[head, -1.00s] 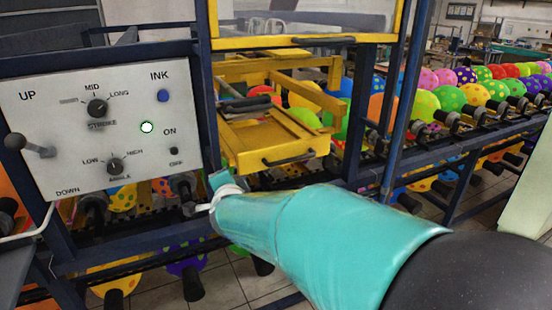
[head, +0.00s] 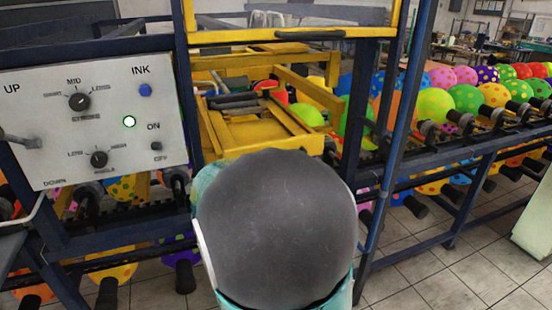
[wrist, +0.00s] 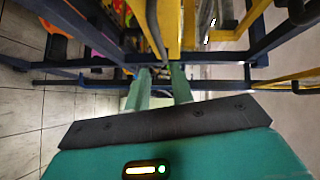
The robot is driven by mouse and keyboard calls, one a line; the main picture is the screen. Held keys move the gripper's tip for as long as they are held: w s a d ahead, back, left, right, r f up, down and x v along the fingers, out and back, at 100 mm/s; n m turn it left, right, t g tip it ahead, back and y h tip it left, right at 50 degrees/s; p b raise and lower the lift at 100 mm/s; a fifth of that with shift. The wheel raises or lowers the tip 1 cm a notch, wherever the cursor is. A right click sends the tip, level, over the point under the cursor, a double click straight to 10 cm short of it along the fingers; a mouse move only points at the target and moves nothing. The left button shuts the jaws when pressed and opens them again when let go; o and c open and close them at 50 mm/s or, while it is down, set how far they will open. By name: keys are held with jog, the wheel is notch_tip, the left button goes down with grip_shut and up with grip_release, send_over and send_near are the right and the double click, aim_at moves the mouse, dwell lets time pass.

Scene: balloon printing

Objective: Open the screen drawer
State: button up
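The yellow drawer (head: 248,134) sits in the blue machine frame in the head view, with dark bars lying across it. My arm hides its front face and handle there. In the wrist view a yellow panel (wrist: 173,30) with a curved black handle (wrist: 154,32) is just ahead of my gripper (wrist: 161,72). The two teal fingers are apart, with a gap between them, and the handle's near end is close to the tips. I cannot tell whether they touch it. My gripper is hidden behind my arm in the head view.
A yellow-framed panel with its own black handle (head: 310,35) is above the drawer. A control panel (head: 95,118) stands left. Blue posts (head: 385,130) flank the opening. Spotted balloons (head: 467,98) line the rack at right. Tiled floor (head: 440,265) is clear at lower right.

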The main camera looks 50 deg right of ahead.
jog(key=x, duration=1.3)
jog(key=shift+d, duration=0.2)
grip_shut()
